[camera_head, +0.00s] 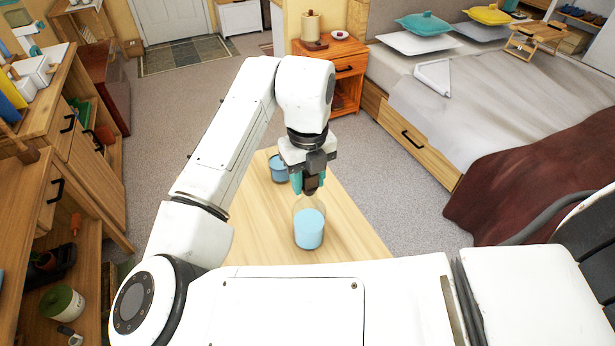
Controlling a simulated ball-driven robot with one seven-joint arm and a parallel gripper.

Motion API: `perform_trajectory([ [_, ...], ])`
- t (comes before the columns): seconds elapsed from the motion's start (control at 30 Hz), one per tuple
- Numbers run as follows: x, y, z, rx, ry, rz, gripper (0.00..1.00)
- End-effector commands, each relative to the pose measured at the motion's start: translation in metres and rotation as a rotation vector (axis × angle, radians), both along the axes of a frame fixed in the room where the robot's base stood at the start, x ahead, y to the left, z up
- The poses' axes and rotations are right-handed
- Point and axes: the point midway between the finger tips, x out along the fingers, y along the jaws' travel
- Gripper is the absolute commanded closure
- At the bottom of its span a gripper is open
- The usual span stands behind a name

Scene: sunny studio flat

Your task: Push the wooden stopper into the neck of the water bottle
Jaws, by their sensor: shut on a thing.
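The water bottle (309,228) stands upright on a light wooden table (345,240). It is clear, with blue water in its lower part. My gripper (310,188) points down right above the bottle and hides its neck. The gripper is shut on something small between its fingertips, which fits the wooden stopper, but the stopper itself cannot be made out. Whether it touches or sits in the neck cannot be told.
A glass of blue water (278,170) stands behind and left of the bottle, close to my gripper. The table's right part is clear. A bed (440,110) is at the right, wooden cabinets (70,150) at the left, and an orange nightstand (347,68) behind.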

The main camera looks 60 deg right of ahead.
Motion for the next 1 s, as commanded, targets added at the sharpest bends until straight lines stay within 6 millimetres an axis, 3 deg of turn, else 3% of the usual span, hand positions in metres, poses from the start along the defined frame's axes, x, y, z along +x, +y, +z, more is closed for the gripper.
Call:
perform_trajectory([
  [1.0,0.0,0.0,-0.0064,0.0,0.0,0.0,0.9],
])
